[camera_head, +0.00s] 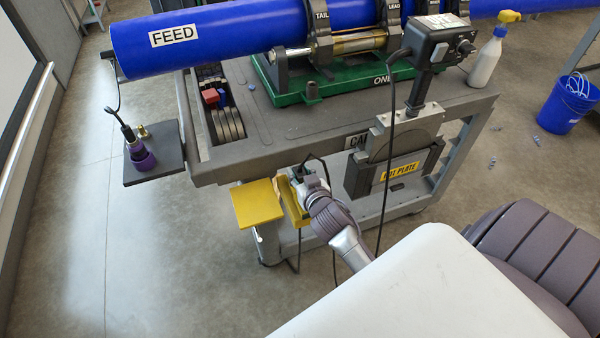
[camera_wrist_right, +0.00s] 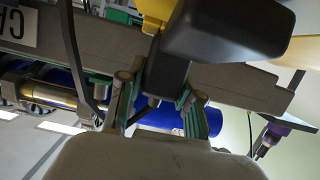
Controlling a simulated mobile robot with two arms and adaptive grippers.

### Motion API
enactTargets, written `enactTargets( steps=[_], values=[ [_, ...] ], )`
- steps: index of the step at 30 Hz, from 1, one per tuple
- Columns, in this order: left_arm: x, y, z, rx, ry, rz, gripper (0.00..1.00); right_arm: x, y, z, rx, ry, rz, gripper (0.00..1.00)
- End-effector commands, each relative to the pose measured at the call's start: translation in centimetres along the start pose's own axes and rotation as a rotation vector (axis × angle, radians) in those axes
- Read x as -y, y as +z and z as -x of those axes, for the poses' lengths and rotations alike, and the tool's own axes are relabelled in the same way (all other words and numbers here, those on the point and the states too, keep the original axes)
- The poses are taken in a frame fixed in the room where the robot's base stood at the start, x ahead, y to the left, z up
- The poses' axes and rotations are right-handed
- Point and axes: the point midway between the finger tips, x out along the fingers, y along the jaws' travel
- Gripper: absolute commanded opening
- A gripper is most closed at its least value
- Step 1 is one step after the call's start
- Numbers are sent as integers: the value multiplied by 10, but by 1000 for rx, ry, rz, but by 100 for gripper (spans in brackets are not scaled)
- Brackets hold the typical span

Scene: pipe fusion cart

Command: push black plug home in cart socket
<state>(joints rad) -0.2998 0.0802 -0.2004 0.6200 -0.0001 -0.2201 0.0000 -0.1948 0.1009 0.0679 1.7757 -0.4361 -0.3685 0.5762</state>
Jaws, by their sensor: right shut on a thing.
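My right gripper (camera_head: 303,180) is at the yellow socket box (camera_head: 294,208) on the near side of the cart (camera_head: 260,155). It is shut on the black plug (camera_wrist_right: 166,72), which shows between the two fingers in the right wrist view. A black cable loops up beside the gripper. The yellow flap (camera_head: 257,204) stands to the left of the box. In the wrist view a large black block with yellow parts lies just beyond the fingers. The plug's front end is hidden, so I cannot tell how deep it sits. My left gripper is not in view.
A blue pipe (camera_head: 215,38) lies in clamps above the cart top. A control box (camera_head: 437,42) and the plate holder (camera_head: 398,170) stand to the right, with a cable hanging down. A side shelf (camera_head: 154,160) is at left. The floor at left is clear.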

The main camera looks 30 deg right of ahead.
Motion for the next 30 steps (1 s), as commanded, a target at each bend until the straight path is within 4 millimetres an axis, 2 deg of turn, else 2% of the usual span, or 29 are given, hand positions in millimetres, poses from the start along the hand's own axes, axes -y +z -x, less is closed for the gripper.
enactTargets(
  steps=[3, 4, 9, 20, 23, 30],
  values=[
    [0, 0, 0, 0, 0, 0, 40, 0, 3, 0, 6, 1, -1, 0],
    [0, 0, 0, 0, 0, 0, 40, 0, 3, 0, 7, 1, -1, 38],
    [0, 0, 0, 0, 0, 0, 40, 0, 3, 0, 6, 1, -1, 64],
    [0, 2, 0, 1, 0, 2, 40, 0, 3, 5, 6, 1, -1, 64],
    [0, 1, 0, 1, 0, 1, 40, 0, 3, 17, 7, 1, -1, 64],
    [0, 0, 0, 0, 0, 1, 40, 0, 3, 68, 8, 2, -3, 64]
  ],
)
